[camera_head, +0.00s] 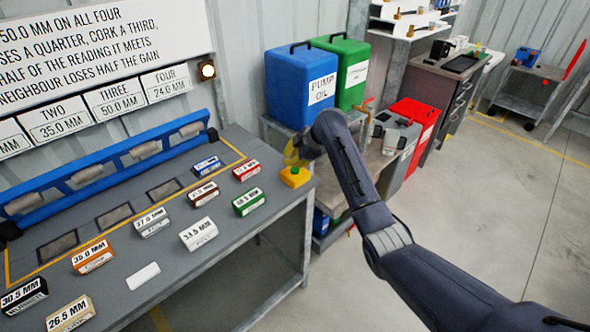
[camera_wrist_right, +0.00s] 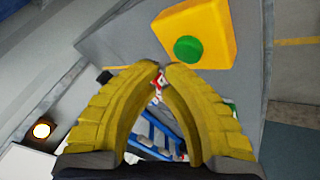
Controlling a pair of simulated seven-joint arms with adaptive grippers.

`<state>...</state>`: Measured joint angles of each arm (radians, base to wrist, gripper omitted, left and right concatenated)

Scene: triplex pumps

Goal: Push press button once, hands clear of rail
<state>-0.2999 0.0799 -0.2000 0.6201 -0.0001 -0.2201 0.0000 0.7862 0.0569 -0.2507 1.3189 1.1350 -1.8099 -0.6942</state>
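The press button is a yellow box (camera_head: 295,177) at the right end of the grey bench. In the right wrist view its round green button (camera_wrist_right: 188,49) shows on the yellow face (camera_wrist_right: 208,22). My right gripper (camera_head: 290,158) has yellow fingers and is just above and behind the box in the head view. In the wrist view its fingertips (camera_wrist_right: 162,68) meet, with nothing held, and appear just below the green button; contact cannot be told. The blue rail (camera_head: 95,183) with rollers runs along the back of the bench, apart from my right gripper. My left gripper is not in view.
Several labelled blocks, such as a green one (camera_head: 248,202) and a white one (camera_head: 198,234), lie on the bench (camera_head: 215,262). A lit lamp (camera_head: 207,70) is on the wall. Blue (camera_head: 300,85) and green (camera_head: 343,68) cans stand behind my right arm.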

